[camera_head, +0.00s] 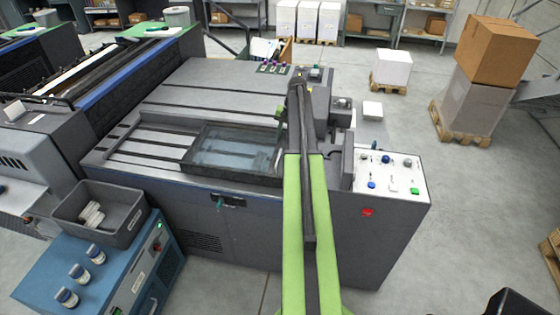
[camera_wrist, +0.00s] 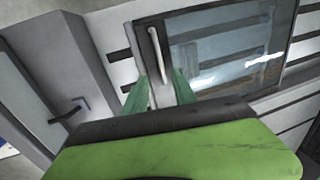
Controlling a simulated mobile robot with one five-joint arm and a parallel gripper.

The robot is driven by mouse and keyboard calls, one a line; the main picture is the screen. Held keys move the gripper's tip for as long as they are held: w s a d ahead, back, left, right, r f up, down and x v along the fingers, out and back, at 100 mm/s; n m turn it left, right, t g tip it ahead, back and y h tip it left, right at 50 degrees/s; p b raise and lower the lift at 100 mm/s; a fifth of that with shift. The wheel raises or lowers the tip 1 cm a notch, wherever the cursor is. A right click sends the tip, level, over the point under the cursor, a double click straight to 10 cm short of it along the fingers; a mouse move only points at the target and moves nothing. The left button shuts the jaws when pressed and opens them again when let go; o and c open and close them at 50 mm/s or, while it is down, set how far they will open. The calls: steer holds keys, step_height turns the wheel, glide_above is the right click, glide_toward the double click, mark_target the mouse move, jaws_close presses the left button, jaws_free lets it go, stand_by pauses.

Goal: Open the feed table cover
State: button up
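The feed table cover (camera_head: 232,148) is a clear pane in a dark frame. It lies flat, closed over the slotted machine top, left of my arm. In the wrist view the cover (camera_wrist: 225,50) fills the upper right, and its pale bar handle (camera_wrist: 157,52) runs along the near frame side. My gripper (camera_wrist: 160,80) has two green fingers spread apart with nothing gripped. The handle's lower end appears between the fingertips; I cannot tell whether they touch it. In the head view my arm hides most of the gripper and the cover's right edge.
A white control panel (camera_head: 391,173) with knobs and buttons is right of my arm, with a red button (camera_head: 368,212) below it. A blue cabinet (camera_head: 100,265) carrying a grey bin (camera_head: 100,208) and several jars stands at the lower left.

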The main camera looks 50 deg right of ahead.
mark_target(279, 156)
steer(key=f+b, duration=0.3)
steer(key=w+f+b, duration=0.1)
steer(key=f+b, duration=0.2)
steer(key=f, duration=0.1)
steer(key=a+f+b, duration=0.1)
steer(key=f+b, duration=0.2)
steer(key=shift+w+f, duration=0.3)
steer(key=shift+w, duration=0.1)
steer(key=shift+r, duration=0.15)
steer(key=shift+c, duration=0.3)
jaws_close()
